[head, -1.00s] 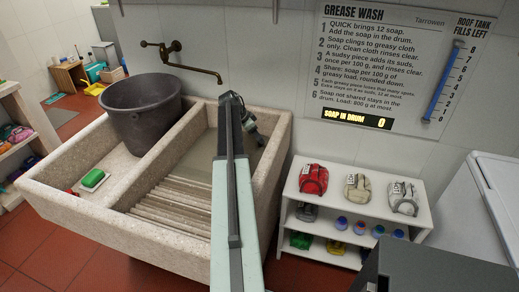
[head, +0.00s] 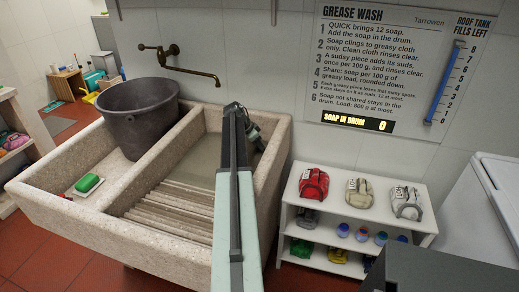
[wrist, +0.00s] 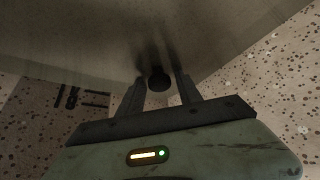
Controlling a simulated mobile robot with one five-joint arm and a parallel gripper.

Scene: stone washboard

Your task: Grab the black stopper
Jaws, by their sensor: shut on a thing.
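In the wrist view a small round black stopper (wrist: 158,80) sits between the two grey fingers of my gripper (wrist: 160,88), which is shut on it. In the head view my gripper (head: 256,138) is down in the right basin of the stone sink (head: 277,150), near its back right wall. The stopper is hidden from the head view.
A dark bucket (head: 138,120) stands in the left basin. A green soap bar (head: 87,183) lies on the sink's left part. A ribbed washboard (head: 172,210) slopes in the right basin. A white shelf (head: 335,200) with cloth bundles stands close on the right.

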